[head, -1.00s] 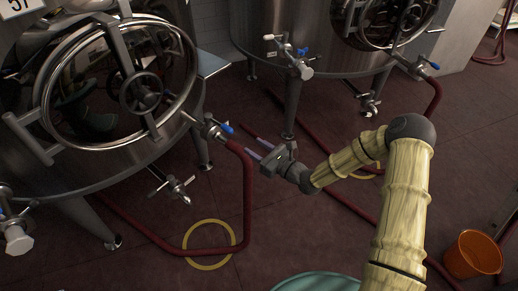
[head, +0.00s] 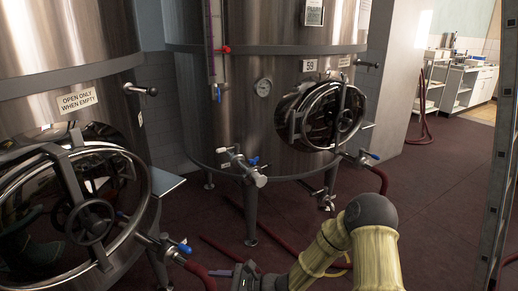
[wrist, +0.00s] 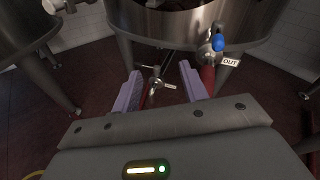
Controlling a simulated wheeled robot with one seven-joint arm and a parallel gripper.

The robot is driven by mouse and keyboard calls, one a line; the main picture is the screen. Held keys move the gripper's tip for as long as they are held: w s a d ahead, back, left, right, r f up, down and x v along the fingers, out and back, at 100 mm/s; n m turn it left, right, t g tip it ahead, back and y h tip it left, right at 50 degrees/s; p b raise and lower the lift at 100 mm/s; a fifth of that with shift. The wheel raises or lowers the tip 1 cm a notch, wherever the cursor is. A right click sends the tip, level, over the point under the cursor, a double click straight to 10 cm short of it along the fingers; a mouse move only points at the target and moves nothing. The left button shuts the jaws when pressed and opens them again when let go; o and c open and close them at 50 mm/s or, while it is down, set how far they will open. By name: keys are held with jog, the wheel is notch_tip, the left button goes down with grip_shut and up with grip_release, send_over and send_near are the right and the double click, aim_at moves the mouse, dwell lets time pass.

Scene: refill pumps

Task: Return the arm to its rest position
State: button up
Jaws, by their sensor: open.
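My gripper (wrist: 160,69) is open and empty in the wrist view, its two purple fingers apart with nothing between them. Beyond the fingers stand a steel tank with an OUT label (wrist: 231,62), a blue-handled valve (wrist: 217,43) and a small metal valve (wrist: 157,82). In the head view my arm (head: 374,262) reaches in from the bottom edge, elbow bent, and the gripper body (head: 245,277) is low in the picture, partly cut off. Its fingertips are hard to make out there. The gripper appears clear of the tanks.
A steel tank (head: 95,50) with a round hatch stands at the left. Tank 59 (head: 270,150) stands behind, with protruding valves (head: 243,167). Red hoses (head: 376,178) run down from valves. Open floor (head: 440,190) lies at the right, beside a metal upright (head: 500,180).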

jog(key=s+d+r+n+g+h, duration=0.1)
jog(key=s+d+n+g+h, duration=0.4)
jog(key=s+d+n+h, duration=0.55)
jog(key=s+d+r+n+t+h, duration=0.2)
jog(key=d+r+n+t+h, duration=0.15)
jog(key=d, duration=0.55)
jog(key=s+d+r+n+t+h, duration=0.1)
jog(key=d+r+n+t+h, duration=0.15)
jog(key=d+r, duration=0.45)
notch_tip(320, 180, up, 18)
jog(key=d+g+p, duration=0.1)
jog(key=p, duration=2)
jog(key=shift+d+n, duration=0.2)
jog(key=shift+n, duration=0.15)
jog(key=shift+y, duration=0.25)
